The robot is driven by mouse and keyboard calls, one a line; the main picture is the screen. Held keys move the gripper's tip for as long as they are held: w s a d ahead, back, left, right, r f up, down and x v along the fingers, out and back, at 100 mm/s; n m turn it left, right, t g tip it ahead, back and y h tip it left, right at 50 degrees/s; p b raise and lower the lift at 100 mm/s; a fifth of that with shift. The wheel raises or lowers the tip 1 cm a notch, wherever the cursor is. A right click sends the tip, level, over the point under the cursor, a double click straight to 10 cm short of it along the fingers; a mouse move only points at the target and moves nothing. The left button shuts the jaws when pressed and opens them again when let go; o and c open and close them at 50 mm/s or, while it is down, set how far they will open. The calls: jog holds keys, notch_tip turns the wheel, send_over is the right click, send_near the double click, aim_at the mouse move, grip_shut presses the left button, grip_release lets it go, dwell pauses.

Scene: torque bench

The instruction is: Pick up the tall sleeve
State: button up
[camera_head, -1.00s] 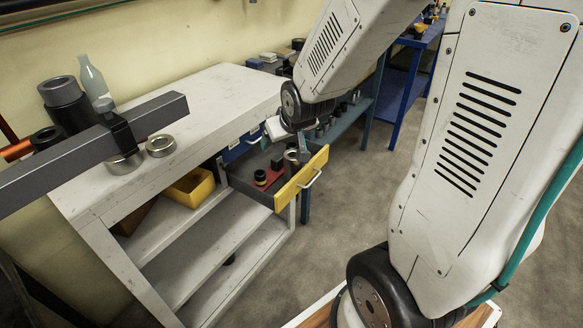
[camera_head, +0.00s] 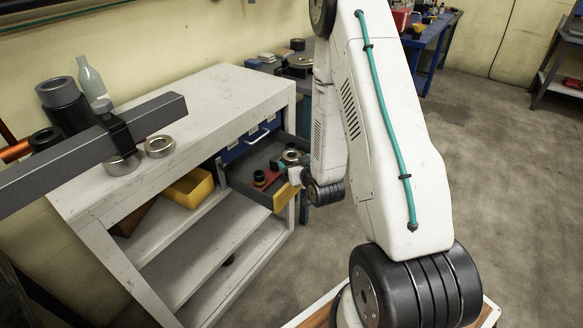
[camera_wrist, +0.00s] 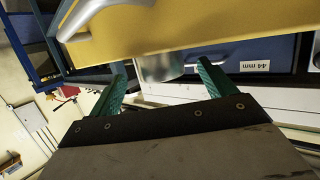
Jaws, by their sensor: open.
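A shiny metal cylinder, which looks like the tall sleeve (camera_wrist: 158,69), shows in the wrist view behind the yellow drawer front. Its upper part is hidden by that front. My gripper (camera_wrist: 161,64) has its two teal fingers apart, one on each side of the cylinder in the picture; I cannot tell whether they touch it. In the head view a round metal part (camera_head: 291,155) shows in the open drawer (camera_head: 238,178), close to my gripper (camera_head: 284,166), which is partly hidden by my arm.
The yellow drawer front (camera_wrist: 190,25) with its metal handle (camera_wrist: 85,15) lies close to my gripper. A blue drawer (camera_wrist: 265,52) labelled 44 mm shows beyond. A red holder (camera_head: 268,178) with black parts sits in the drawer. A yellow bin (camera_head: 188,188) stands on the shelf.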

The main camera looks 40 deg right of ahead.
aim_at(289, 154)
jog(key=x, duration=0.6)
jog(key=shift+w, duration=0.15)
jog(key=c, duration=1.7)
jog(key=shift+r, duration=0.15)
grip_shut()
jog(key=shift+w, duration=0.1)
